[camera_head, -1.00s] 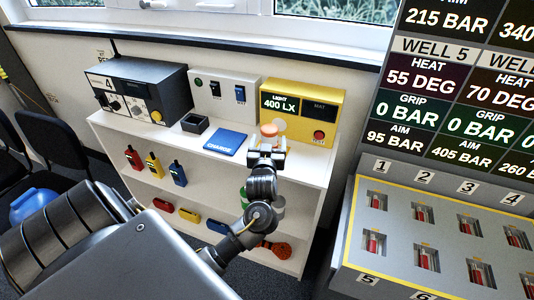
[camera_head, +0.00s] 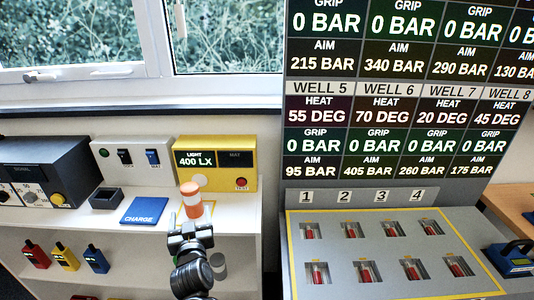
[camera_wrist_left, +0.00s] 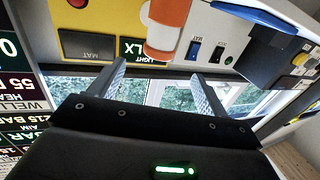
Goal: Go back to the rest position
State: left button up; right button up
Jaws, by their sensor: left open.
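My left gripper (camera_head: 189,230) is open, with nothing between its fingers. It is in front of the shelf unit's top, just below an orange and white cylinder (camera_head: 191,203) in the head view. In the left wrist view the two fingers (camera_wrist_left: 157,72) stand apart, and the cylinder (camera_wrist_left: 167,28) shows beyond them. My right gripper is not in view.
The white shelf unit (camera_head: 140,240) carries a yellow light box (camera_head: 215,180), a blue charge pad (camera_head: 144,210), a small black tray (camera_head: 105,197) and a dark instrument box (camera_head: 40,170). A grey panel of numbered wells (camera_head: 385,285) stands right, beneath a display board (camera_head: 400,100).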

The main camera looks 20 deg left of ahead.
pick_arm(q)
jog(key=s+d+f+m+g+h, duration=0.3)
jog(key=s+d+f+m+h, duration=0.2)
jog(key=s+d+f+h, duration=0.45)
jog(key=s+d+f+m+g+h, duration=0.15)
jog(key=s+f+g, duration=0.25)
jog(key=s, duration=0.4)
jog(key=s+d+f+m+g, duration=0.2)
jog(key=s+d+f+g, duration=0.15)
jog(key=s, duration=0.35)
jog(key=s+f+g, duration=0.1)
jog(key=s+f, duration=0.1)
jog(key=f, duration=1.3)
jog(key=s+f+g, duration=0.1)
jog(key=s+f, duration=0.1)
jog(key=f, duration=1.3)
jog(key=s+a+f+g, duration=0.1)
jog(key=s+a+f, duration=0.2)
jog(key=s+f, duration=1)
jog(key=shift+s+m+y, duration=0.3)
jog(key=shift+s+m, duration=0.15)
jog(key=shift+s, duration=0.5)
